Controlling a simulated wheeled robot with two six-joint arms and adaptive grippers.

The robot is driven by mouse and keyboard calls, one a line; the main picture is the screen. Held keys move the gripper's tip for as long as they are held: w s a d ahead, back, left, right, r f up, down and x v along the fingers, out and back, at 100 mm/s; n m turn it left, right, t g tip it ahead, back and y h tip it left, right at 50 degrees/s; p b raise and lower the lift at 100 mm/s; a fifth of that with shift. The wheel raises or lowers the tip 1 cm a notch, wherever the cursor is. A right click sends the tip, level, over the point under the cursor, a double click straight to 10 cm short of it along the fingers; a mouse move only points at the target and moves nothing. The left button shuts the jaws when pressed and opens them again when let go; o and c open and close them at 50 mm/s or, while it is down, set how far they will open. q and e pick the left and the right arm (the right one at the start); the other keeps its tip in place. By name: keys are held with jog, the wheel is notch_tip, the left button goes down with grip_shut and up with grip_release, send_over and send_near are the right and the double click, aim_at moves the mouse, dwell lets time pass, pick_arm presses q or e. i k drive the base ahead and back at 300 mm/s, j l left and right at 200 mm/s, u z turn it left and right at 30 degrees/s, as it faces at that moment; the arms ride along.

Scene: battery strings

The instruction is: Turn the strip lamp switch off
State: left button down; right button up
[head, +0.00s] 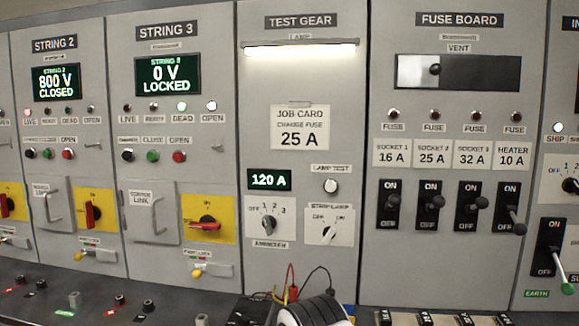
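The strip lamp switch (330,231) is a small pale rotary knob on a white plate, low on the right of the grey TEST GEAR panel. Its plate is labelled STRIP LAMP, with small OFF and ON marks. The knob is tilted, and its upper end leans right, towards the ON side. The strip lamp (301,48) is a long horizontal tube at the top of the same panel and glows bright white. Neither of my grippers shows in the head view, and nothing covers the switch.
The ammeter selector (268,224) sits left of the switch, and the lamp test button (331,186) is above it. Red and black leads (291,285) rise below. Socket breakers (390,203) stand to the right, and a red-handled yellow switch (207,222) to the left.

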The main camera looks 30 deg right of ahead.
aim_at(328, 233)
jog(key=k+l+z, duration=0.2)
jog(key=z, duration=0.2)
jog(key=k+l+z, duration=0.2)
jog(key=z, duration=0.2)
jog(key=k+l+z, duration=0.1)
jog(key=l+z, duration=0.3)
